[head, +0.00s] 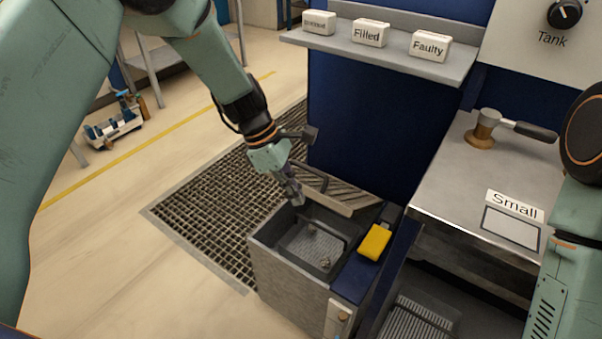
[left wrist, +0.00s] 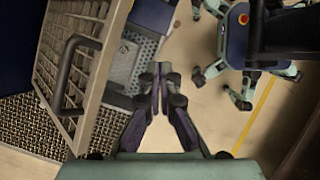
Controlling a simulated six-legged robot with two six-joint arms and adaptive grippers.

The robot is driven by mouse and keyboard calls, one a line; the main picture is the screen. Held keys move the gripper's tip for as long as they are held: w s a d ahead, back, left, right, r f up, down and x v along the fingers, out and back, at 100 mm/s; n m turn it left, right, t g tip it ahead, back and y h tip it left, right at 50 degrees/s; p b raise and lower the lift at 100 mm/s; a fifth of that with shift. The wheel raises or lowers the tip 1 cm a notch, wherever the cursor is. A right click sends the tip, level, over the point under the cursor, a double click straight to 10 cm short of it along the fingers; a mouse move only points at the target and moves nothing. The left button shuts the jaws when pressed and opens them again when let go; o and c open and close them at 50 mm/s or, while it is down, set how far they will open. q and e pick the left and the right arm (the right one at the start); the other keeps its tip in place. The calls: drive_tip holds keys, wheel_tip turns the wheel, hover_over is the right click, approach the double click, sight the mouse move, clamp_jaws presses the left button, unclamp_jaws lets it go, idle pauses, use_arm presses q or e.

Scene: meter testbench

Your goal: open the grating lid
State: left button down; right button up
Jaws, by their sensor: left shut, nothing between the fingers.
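The grating lid (head: 343,195) is a slatted grey panel with a dark bar handle (head: 312,177). It sits tilted up at the back of a grey metal box (head: 283,279), whose inside with a perforated bottom (head: 313,246) shows uncovered. In the left wrist view the lid (left wrist: 98,22) fills the left side, with its handle (left wrist: 72,62) facing the camera. My left gripper (head: 294,196) points down over the box's back left rim, beside the lid. Its fingers (left wrist: 160,82) are together and empty, apart from the handle. My right gripper is out of view.
A yellow block (head: 375,242) lies on the blue ledge right of the opening. A floor grate (head: 207,216) lies left of the box. A steel bench (head: 455,185) with a lever tool (head: 484,128) stands right. A shelf (head: 400,59) holds labelled blocks.

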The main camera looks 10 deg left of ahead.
use_arm(q)
drive_tip(key=s+d+n+t+h, duration=0.1)
drive_tip(key=s+d+n+h, duration=0.4)
drive_tip(key=s, duration=0.1)
drive_tip(key=w+a+f+n+t+y, duration=0.1)
drive_tip(key=w+a+n+t+y, duration=0.3)
drive_tip(key=a+n+t, duration=0.6)
drive_tip(key=m+t+y+b, duration=0.1)
drive_tip(key=m+b, duration=0.1)
drive_tip(key=b, duration=0.2)
approach(322, 175)
drive_tip(key=w+a+f, duration=0.1)
drive_tip(key=w+f, duration=0.3)
drive_tip(key=f, duration=0.1)
drive_tip(key=shift+w+r, duration=0.15)
drive_tip(key=shift+w, duration=0.85)
drive_tip(key=shift+w+d, duration=0.1)
